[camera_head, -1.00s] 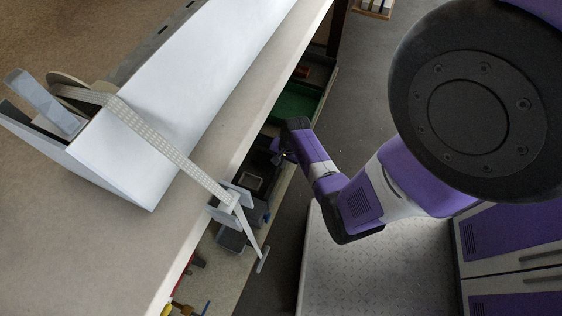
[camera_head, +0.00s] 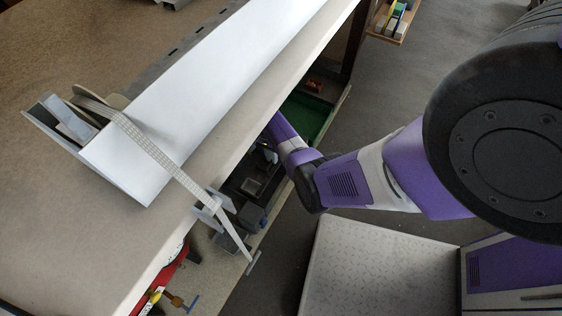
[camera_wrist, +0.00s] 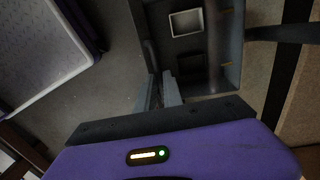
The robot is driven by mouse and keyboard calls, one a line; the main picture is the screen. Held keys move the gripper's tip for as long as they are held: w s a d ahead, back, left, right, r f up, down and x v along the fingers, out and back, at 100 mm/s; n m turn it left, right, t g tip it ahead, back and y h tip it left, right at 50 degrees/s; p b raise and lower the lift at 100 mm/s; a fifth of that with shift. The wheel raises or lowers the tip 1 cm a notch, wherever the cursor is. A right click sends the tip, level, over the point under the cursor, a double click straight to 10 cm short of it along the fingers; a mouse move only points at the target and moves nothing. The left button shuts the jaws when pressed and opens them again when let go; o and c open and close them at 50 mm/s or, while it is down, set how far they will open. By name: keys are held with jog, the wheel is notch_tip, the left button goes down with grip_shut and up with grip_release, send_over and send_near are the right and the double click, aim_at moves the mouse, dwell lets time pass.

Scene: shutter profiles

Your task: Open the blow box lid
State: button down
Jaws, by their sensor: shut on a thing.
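In the wrist view, the dark open-topped blow box (camera_wrist: 215,75) lies just beyond my gripper, with a pale square part and a darker recess inside. My gripper (camera_wrist: 160,90) is shut at the box's left side, on a thin dark edge that seems to belong to the lid. How far the lid is raised cannot be told. In the head view, dark boxes (camera_head: 250,178) sit low beside the workbench.
The workbench (camera_head: 60,215) carries a long white profile (camera_head: 215,85). A clamp-like strap (camera_head: 160,155) crosses it and hangs over the bench edge. A green tray (camera_head: 305,118) lies below the bench. Grey floor (camera_head: 400,85) is open farther right.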

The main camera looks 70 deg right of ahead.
jog(key=shift+w+d+r+p, duration=0.15)
jog(key=shift+w+r, duration=0.45)
jog(key=shift+w, duration=0.15)
jog(key=shift+w+d+r+p, duration=0.15)
jog(key=shift+w+r, duration=0.45)
jog(key=shift+w, duration=0.1)
